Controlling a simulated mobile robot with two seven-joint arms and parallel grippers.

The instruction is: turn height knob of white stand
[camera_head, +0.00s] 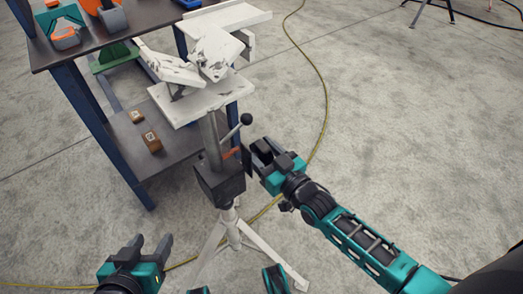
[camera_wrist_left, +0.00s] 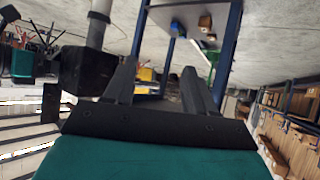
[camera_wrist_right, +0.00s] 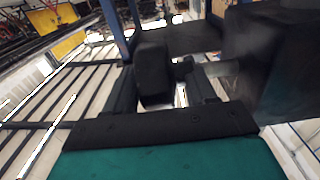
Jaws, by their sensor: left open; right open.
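The white stand (camera_head: 200,103) stands on splayed white legs, with a grey post running down into a black collar block (camera_head: 220,183). The height knob (camera_wrist_right: 153,72) looks like a black rounded piece on a short stem beside the dark block in the right wrist view. My right gripper (camera_head: 250,158) is open just right of the post and block; its fingers (camera_wrist_right: 165,88) appear to lie on both sides of the knob, and contact cannot be told. In the head view the gripper hides the knob. My left gripper (camera_head: 150,244) is open and empty, low and left of the stand.
A black-ball lever (camera_head: 246,118) and an orange part (camera_head: 231,153) sit close above my right gripper. A blue-legged workbench (camera_head: 70,50) with tools stands behind left. A yellow cable (camera_head: 322,90) crosses the floor. Floor at right is open.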

